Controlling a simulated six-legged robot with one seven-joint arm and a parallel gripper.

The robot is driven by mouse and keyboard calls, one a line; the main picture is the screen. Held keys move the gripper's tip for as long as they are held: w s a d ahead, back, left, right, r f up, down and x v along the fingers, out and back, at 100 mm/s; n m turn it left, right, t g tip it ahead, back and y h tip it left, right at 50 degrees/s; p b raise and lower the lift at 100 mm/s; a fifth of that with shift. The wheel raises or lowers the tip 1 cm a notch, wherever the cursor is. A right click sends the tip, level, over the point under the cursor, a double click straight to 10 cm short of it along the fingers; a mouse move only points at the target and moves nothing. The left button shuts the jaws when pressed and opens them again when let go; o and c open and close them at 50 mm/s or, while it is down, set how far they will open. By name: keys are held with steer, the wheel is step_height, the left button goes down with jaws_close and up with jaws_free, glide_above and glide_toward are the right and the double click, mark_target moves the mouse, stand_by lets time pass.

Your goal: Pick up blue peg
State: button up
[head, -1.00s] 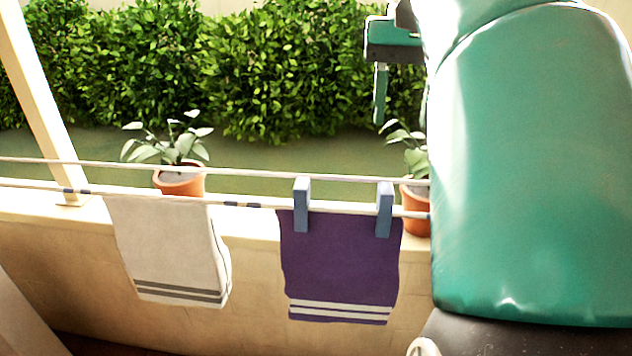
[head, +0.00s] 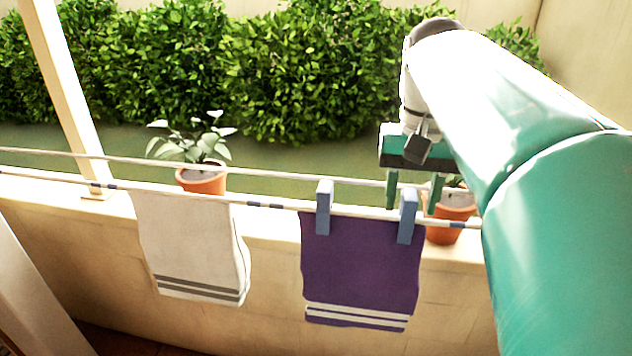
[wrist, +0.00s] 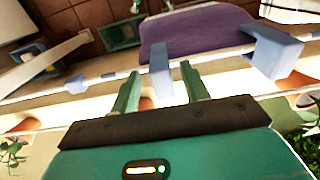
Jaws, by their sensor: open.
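Two blue pegs clip a purple towel (head: 360,268) to the front line. The left peg (head: 323,208) and right peg (head: 407,216) stand upright over the line. My gripper (head: 414,198) is open and empty, pointing down near the right peg's top. In the wrist view, that right peg (wrist: 160,72) shows between the fingertips of my gripper (wrist: 160,66), with gaps on both sides. The left peg (wrist: 273,50) is well off to the right there. The purple towel (wrist: 197,30) hangs beyond. How far the fingertips are from the peg in depth is unclear.
A white towel (head: 195,245) hangs left on the front line (head: 262,205). A back line (head: 268,174) runs behind it. Potted plants (head: 203,180) and (head: 450,218) stand on the wall ledge, the right one close behind my gripper. A slanted post (head: 65,95) stands left.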

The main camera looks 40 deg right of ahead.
steer(key=shift+w+f, duration=0.2)
steer(key=shift+s, duration=0.15)
steer(key=shift+c, duration=0.3)
jaws_close()
steer(key=shift+r, duration=0.15)
step_height(320, 180, up, 10)
steer(key=shift+f, duration=0.1)
